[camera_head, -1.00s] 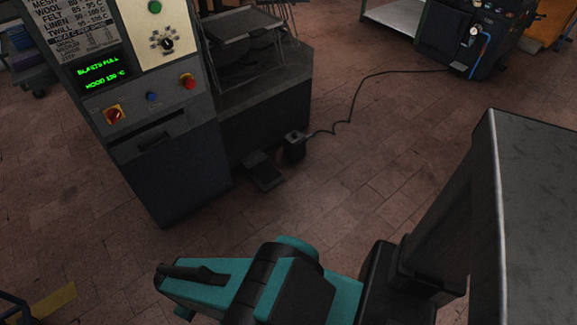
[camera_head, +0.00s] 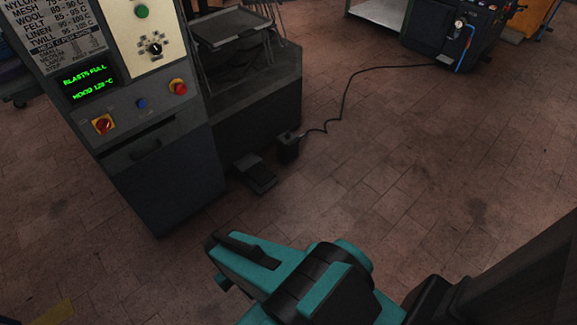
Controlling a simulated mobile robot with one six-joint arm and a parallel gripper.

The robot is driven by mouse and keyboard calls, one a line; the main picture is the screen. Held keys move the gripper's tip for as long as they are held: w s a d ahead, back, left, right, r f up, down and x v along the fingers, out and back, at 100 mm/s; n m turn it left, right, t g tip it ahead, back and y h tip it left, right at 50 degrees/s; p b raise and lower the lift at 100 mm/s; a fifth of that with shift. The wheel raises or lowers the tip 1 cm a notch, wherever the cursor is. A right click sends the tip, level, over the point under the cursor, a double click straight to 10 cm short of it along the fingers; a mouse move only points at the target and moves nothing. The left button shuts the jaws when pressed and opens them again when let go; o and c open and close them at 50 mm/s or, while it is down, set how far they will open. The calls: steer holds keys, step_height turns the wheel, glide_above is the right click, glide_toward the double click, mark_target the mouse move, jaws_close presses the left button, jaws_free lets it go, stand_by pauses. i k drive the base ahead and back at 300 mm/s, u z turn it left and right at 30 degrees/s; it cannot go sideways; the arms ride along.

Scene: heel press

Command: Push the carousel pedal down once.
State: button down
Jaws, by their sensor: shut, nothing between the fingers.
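A flat dark pedal (camera_head: 255,174) lies on the floor against the base of the press. Just right of it and a little farther back stands a small dark box (camera_head: 288,148) with a black cable running from it. I cannot tell from their looks alone which of the two is the carousel pedal. My teal and black arm reaches in from the lower right, its visible end nearer to me than the pedal, with floor showing between them. No fingers of my gripper can be made out.
The press cabinet (camera_head: 170,175) with its lit display (camera_head: 90,85) and knobs stands at the left. A black cable (camera_head: 342,100) crosses the floor to a dark machine (camera_head: 440,35) at the back right. The brick floor (camera_head: 420,150) in the middle and right is clear.

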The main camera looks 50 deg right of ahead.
mark_target(261, 174)
steer(key=u, duration=0.2)
steer(key=k, duration=0.15)
steer(key=z, duration=1.45)
steer(key=k, duration=0.95)
steer(key=u, duration=0.15)
steer(key=i, duration=0.85)
steer(key=z, duration=0.05)
